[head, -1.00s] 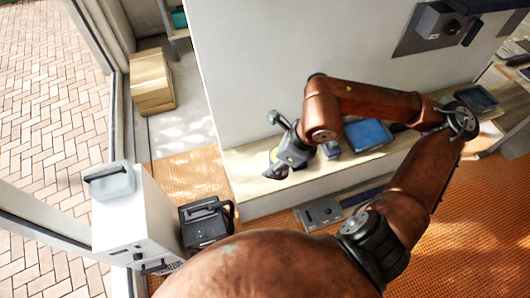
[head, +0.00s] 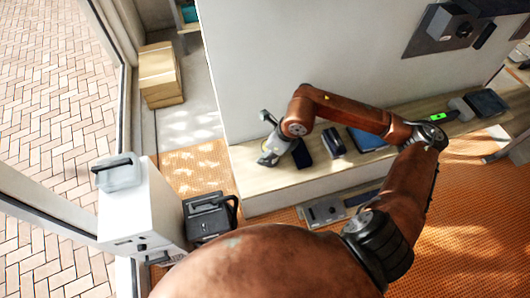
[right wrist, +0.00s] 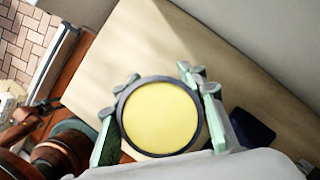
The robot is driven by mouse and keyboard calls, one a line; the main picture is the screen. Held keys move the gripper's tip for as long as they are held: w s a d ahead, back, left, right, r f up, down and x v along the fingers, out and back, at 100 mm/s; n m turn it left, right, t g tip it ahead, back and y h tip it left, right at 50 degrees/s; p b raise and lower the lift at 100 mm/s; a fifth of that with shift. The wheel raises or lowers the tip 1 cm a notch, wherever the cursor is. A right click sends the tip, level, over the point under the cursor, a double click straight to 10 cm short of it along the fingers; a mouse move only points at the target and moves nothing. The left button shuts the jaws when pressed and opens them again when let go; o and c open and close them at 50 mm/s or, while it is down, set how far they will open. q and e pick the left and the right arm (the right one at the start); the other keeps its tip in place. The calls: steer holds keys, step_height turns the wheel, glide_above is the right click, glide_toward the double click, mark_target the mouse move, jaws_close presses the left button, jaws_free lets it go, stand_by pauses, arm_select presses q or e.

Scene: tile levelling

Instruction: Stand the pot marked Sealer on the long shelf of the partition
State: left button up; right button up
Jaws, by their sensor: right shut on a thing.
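The pot (right wrist: 160,117) has a round yellow top with a dark rim. In the right wrist view it sits between the pale green fingers of my right gripper (right wrist: 160,112), which is shut on it. No marking can be read on it. In the head view my right gripper (head: 267,157) is at the left end of the long wooden shelf (head: 252,180) along the foot of the white partition (head: 275,50). The pot is mostly hidden there, and I cannot tell whether it touches the shelf. My left gripper is not in view.
Right of my gripper on the shelf are a dark box (head: 301,153), another dark block (head: 334,141), a blue item (head: 368,140) and a dark tray (head: 487,102). A black case (head: 208,218) and white cabinet (head: 140,212) stand left. Bare shelf shows around the pot.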

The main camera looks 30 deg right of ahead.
steer(key=shift+f, duration=0.15)
steer(key=o, duration=1.4)
steer(key=shift+c, duration=0.2)
steer(key=shift+d+r, duration=0.1)
steer(key=shift+r, duration=0.45)
steer(key=v, duration=1.1)
steer(key=shift+s+r, duration=0.1)
steer(key=shift+s, duration=0.05)
